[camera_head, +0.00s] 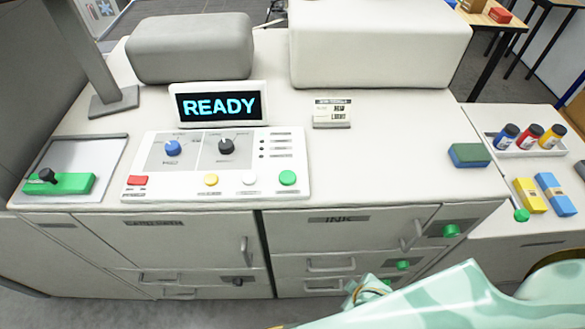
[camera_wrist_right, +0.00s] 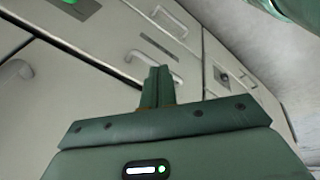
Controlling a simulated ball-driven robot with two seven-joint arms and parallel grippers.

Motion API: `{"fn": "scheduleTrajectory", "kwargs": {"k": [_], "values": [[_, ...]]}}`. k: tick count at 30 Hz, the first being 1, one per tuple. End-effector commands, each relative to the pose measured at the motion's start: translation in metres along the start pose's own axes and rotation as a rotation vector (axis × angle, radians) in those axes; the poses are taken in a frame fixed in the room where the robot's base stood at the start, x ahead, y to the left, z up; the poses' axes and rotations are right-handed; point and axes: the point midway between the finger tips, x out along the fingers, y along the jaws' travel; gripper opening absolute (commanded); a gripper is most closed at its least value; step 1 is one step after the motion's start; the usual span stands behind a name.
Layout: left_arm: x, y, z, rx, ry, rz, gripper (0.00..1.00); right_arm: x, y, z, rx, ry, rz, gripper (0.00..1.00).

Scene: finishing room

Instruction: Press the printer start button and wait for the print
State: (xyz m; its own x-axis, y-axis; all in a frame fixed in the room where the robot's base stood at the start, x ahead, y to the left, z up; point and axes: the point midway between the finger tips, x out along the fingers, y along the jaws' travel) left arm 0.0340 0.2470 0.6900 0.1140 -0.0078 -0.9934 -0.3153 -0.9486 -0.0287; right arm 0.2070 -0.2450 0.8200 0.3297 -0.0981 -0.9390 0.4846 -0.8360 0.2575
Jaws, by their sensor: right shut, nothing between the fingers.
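The printer's control panel (camera_head: 222,190) lies on top of the pale cabinet. It has a green button (camera_head: 288,177), a white button (camera_head: 249,179), a yellow button (camera_head: 211,180) and a red button (camera_head: 138,181); their labels are too small to read. The display (camera_head: 218,106) behind it reads READY. My right gripper (camera_head: 366,288) is low in front of the cabinet drawers, below and right of the panel, apart from the buttons. In the right wrist view its fingers (camera_wrist_right: 157,82) are together and empty, with cabinet fronts behind. My left gripper is not in view.
A tray with a green block (camera_head: 62,183) is at the left. A small sign (camera_head: 332,113) and a green-blue block (camera_head: 469,155) stand on the cabinet top. Ink bottles (camera_head: 530,136) are on the right-hand counter.

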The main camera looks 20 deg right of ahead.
Motion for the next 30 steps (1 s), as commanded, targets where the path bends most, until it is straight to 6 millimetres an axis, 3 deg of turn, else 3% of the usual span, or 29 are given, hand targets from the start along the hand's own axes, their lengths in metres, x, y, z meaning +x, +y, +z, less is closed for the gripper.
{"fn": "scheduleTrajectory", "kwargs": {"k": [1,9,18,24,30], "values": [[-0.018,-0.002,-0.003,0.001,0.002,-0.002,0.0,-0.027,0.014,-0.016,-0.011,0.016,0.021,0.0],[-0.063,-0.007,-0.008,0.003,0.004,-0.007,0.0,-0.131,0.069,-0.084,-0.079,0.09,0.119,0.0],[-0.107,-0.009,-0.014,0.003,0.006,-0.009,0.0,-0.248,0.107,-0.167,-0.168,0.242,0.195,0.0],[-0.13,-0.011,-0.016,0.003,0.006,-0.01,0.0,-0.32,0.106,-0.235,-0.265,0.416,0.196,0.0],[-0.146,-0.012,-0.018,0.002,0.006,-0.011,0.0,-0.38,0.075,-0.306,-0.423,0.642,0.14,0.0]]}}
